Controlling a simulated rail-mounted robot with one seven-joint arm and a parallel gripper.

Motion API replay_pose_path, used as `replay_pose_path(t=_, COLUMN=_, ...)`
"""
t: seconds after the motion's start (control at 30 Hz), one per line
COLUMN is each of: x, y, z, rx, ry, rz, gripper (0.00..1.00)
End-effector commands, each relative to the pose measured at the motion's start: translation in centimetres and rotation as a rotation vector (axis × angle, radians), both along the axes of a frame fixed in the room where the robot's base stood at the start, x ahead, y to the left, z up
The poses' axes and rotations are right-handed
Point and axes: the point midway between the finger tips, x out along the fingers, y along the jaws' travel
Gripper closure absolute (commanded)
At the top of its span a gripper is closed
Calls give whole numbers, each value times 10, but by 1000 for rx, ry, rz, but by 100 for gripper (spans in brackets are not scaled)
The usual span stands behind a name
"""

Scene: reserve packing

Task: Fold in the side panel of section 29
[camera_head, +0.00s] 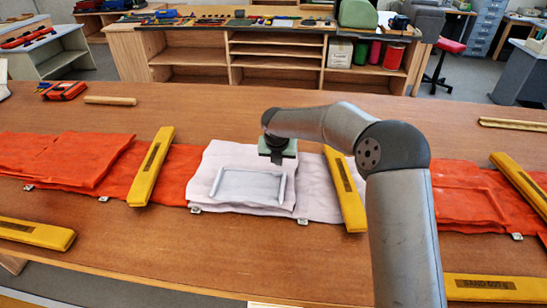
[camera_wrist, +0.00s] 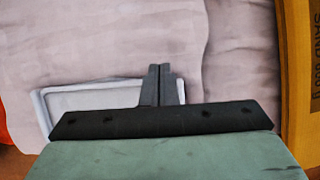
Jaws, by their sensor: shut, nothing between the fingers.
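A pale pinkish-white fabric section (camera_head: 225,160) lies in the middle of the long run of cloth, with a grey-bordered rectangular window (camera_head: 248,187) on it. Small tags sit along its front edge, but I cannot read a number, so I cannot tell which section is 29. My gripper (camera_head: 276,160) is over the back right part of the pale section. In the wrist view my gripper (camera_wrist: 160,72) has its two fingers together with nothing between them, in front of pale cloth (camera_wrist: 225,60) and the window frame (camera_wrist: 90,95). Whether the fingertips touch the cloth is unclear.
Yellow sand bars lie across the cloth left (camera_head: 151,166) and right (camera_head: 346,190) of the pale section. Orange fabric continues to the left (camera_head: 60,160) and right (camera_head: 465,200). Other yellow bars (camera_head: 35,233) lie along the table front. Bare wooden table (camera_head: 200,110) shows behind the cloth.

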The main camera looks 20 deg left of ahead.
Motion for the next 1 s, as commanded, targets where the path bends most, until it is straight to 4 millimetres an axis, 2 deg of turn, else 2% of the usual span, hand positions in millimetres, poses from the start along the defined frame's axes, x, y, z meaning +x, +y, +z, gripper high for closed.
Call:
replay_pose_path(t=0.4, x=5, y=0, z=-12, rx=0, ry=-6, rz=0, gripper=100)
replay_pose_path(t=1.0, x=5, y=0, z=-10, rx=0, ry=-6, rz=0, gripper=100)
